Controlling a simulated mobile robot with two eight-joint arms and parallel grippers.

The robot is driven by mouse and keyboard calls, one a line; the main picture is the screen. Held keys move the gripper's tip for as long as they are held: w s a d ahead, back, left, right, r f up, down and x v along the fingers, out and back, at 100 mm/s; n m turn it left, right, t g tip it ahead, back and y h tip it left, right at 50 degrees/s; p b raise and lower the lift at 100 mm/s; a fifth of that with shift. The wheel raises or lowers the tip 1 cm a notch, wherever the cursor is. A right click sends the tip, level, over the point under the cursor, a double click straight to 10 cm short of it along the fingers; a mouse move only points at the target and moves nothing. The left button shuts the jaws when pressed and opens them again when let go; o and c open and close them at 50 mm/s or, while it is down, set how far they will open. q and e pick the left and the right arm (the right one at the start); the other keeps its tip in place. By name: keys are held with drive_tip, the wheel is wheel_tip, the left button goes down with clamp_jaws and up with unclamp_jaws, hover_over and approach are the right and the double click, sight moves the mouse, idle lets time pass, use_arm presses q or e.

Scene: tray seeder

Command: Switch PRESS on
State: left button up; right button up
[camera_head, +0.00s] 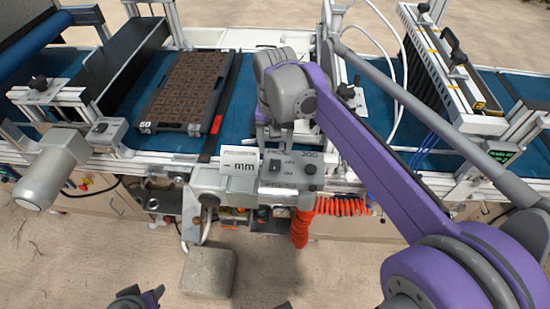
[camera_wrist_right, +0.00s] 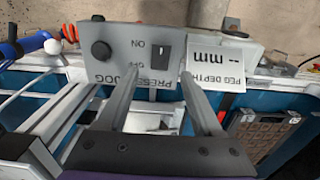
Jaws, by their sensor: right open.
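The grey control box (camera_head: 241,184) sits at the front edge of the machine. Its black PRESS rocker switch (camera_wrist_right: 161,52) has ON and OFF lettering beside it, upside down in the right wrist view. I cannot tell which way the rocker is tipped. My right gripper (camera_wrist_right: 152,80) is open and empty. Its two fingers reach toward the box face, with the switch showing between and beyond their tips; contact cannot be told. In the head view this gripper (camera_head: 274,140) is just behind the box. A dark piece, likely my left gripper (camera_head: 137,297), shows at the bottom edge; its jaws are unclear.
A black JOG knob (camera_wrist_right: 101,50) is beside the switch. A white PEG DEPTH card (camera_wrist_right: 218,72) stands on its other side, reading "-- mm". A dark seed tray (camera_head: 187,92) lies on the blue belt.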

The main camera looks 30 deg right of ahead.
sight(275, 164)
wheel_tip(275, 164, down, 5)
drive_tip(key=shift+f, duration=0.1)
idle(0.3)
clamp_jaws()
